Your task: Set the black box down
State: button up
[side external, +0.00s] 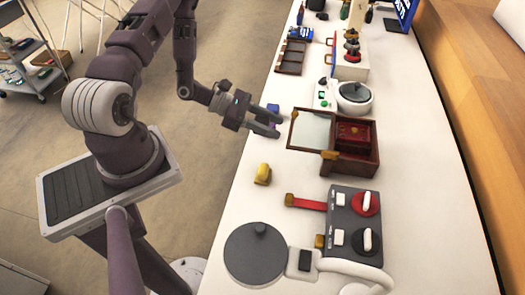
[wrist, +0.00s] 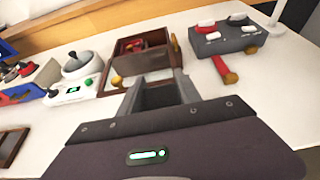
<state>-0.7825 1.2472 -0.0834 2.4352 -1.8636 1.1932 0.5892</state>
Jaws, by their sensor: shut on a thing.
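My gripper (side external: 274,127) is above the left edge of the white table, left of the open brown box, with its fingers pointing right. In the wrist view the two fingers (wrist: 158,84) stand apart with a dark, flat-faced thing, the black box (wrist: 160,96), between them. The fingers hide its sides, and the gripper body hides its near end. I cannot make it out clearly in the side view. Whether it touches the table cannot be told.
The brown box (side external: 360,166) has its lid open and a red thing (side external: 352,133) inside. A grey control box (side external: 345,205) with a red lever (side external: 305,202) and a small yellow block (side external: 263,173) stand nearer. A white device (side external: 352,97) stands beyond. Bare table (side external: 290,170) lies between.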

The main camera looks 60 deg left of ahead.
aim_at(270, 154)
notch_tip(270, 154, down, 10)
jog(key=shift+r, duration=0.2)
jog(key=shift+f, duration=0.15)
jog(key=o, duration=1.3)
jog(key=shift+o, duration=0.2)
